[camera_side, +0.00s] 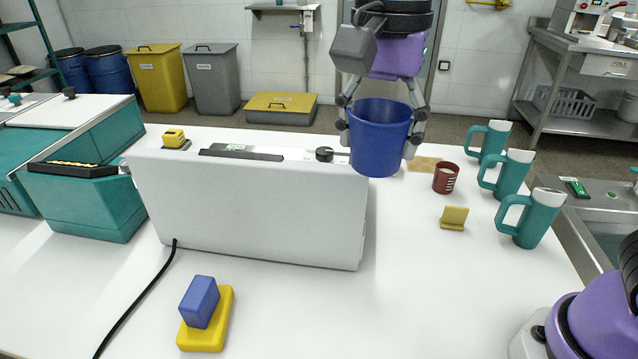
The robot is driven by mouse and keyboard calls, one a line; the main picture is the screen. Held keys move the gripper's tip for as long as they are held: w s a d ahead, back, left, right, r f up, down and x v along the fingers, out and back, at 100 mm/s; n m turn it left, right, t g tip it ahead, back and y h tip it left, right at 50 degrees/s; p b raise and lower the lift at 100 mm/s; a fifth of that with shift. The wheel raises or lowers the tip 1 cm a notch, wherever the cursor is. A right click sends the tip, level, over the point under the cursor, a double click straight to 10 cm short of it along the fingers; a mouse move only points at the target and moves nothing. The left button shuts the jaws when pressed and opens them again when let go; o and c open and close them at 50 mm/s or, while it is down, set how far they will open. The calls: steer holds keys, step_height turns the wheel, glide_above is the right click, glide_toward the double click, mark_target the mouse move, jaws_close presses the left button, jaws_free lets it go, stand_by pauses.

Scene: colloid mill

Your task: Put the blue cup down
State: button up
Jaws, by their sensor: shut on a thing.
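The blue cup (379,140) is a wide, bucket-like cup, upright, near the top middle of the side view. My gripper (381,118) comes down from above with one finger on each side of the cup and is shut on it. The cup overlaps the right end of the white machine housing in the picture. I cannot tell whether its base touches anything; the surface directly beneath it is partly hidden.
A white box-shaped machine (250,215) stands on the white table (400,300). To the right are a dark red cup (446,178), a yellow holder (453,218) and three teal mugs (541,218). Blue and yellow blocks (205,330) lie in front. The front middle is clear.

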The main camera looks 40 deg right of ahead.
steer(key=s+a+f+m, duration=0.1)
steer(key=s+a, duration=0.2)
steer(key=s, duration=0.4)
steer(key=s+a+f+m, duration=0.1)
steer(key=s+a, duration=0.2)
steer(key=s, duration=0.5)
step_height(320, 180, down, 10)
steer(key=w+d+f, duration=0.2)
steer(key=w, duration=0.1)
steer(key=w+d+f, duration=0.2)
steer(key=w, duration=0.2)
steer(key=w+d+f, duration=0.1)
steer(key=w+f, duration=0.1)
steer(key=w, duration=0.1)
steer(key=shift+w+d+f, duration=0.2)
steer(key=shift+d+f, duration=0.15)
steer(key=shift+d, duration=0.05)
steer(key=shift+w+f, duration=0.1)
steer(key=shift+f, duration=2)
steer(key=o, duration=1)
steer(key=shift+f, duration=0.15)
steer(key=shift+c, duration=0.2)
